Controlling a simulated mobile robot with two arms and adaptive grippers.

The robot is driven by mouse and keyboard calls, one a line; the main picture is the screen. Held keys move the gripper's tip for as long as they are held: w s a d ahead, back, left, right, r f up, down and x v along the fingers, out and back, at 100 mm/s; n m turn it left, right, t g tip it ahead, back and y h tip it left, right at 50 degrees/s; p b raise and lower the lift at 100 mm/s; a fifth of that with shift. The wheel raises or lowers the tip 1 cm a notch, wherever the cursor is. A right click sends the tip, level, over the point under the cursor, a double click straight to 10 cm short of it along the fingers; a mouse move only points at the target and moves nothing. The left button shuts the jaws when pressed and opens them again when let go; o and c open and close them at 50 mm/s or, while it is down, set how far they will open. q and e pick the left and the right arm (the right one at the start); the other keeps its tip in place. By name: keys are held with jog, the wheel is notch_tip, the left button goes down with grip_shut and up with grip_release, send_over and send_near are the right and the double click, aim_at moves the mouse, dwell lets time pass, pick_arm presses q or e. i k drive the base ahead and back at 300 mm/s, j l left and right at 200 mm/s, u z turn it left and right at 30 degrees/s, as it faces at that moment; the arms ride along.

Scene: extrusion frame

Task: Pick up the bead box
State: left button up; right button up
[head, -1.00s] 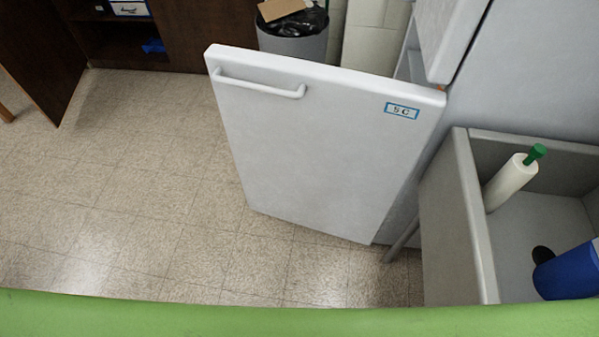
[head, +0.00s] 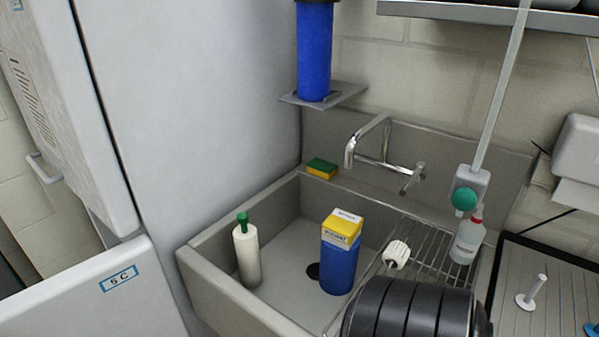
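A blue and yellow box (head: 338,268) with a white label on top stands upright in the grey sink (head: 215,285). It looks like the bead box, but its lettering is too small to read. A small dark round spot, perhaps the drain, shows beside its base. Neither of my grippers is in view.
A white bottle with a green cap (head: 246,255) stands left of the box. A wire rack (head: 440,255), a white brush head (head: 397,254) and dark ribbed discs (head: 410,312) are to the right. The faucet (head: 370,150) is behind. An open door (head: 95,295) is lower left.

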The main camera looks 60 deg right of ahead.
aim_at(342, 228)
jog(key=z, duration=2.2)
